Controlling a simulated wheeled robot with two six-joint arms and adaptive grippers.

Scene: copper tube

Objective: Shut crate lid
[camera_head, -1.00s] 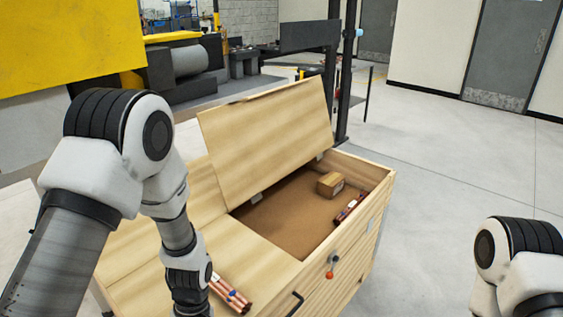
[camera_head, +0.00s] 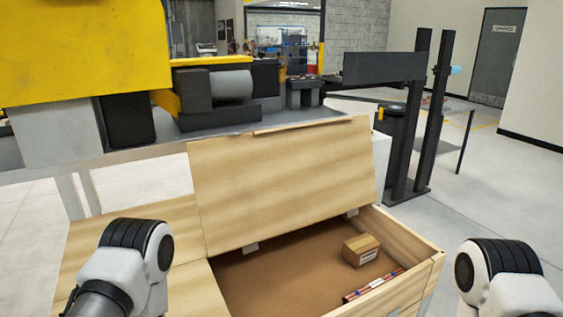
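The wooden crate (camera_head: 428,248) stands in front of me, its right compartment open. Its lid (camera_head: 280,185) is raised and leans back on hinges along the far edge. Inside the open compartment lie a small cardboard box (camera_head: 360,249) and a bundle of copper tubes (camera_head: 374,284) near the front wall. The left part of the crate top (camera_head: 180,240) is flat and closed. My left arm shows at the lower left and my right arm at the lower right. Both grippers are out of the picture.
A black post stand (camera_head: 418,120) with a dark panel rises behind the crate on the right. A yellow and grey machine (camera_head: 215,85) stands behind the crate on the left. Open floor (camera_head: 495,215) lies to the right.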

